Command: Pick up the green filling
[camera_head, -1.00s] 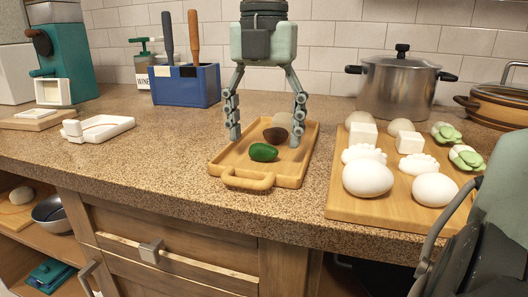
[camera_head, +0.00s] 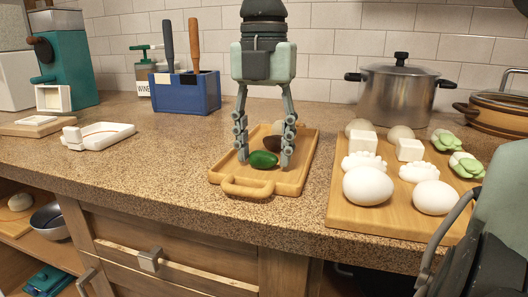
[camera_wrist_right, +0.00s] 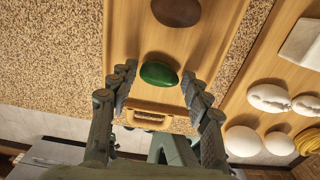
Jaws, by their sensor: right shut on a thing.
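The green filling (camera_head: 263,160) is a dark green oval lying on the wooden tray (camera_head: 240,187), toward its handle end. My right gripper (camera_head: 265,157) reaches down from above, with one finger on each side of the green filling, and is shut on it. In the right wrist view the green filling (camera_wrist_right: 158,74) sits between the two fingers (camera_wrist_right: 159,78). A brown filling (camera_head: 273,142) lies just behind it, also seen in the wrist view (camera_wrist_right: 176,11). A paler filling (camera_head: 278,127) is farther back, partly hidden.
Right of the tray, a wooden board (camera_head: 345,210) holds eggs, white cubes and green-and-white pieces. A steel pot (camera_head: 397,95) stands behind it. A blue utensil box (camera_head: 185,90) and a white dish (camera_head: 98,136) are to the left.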

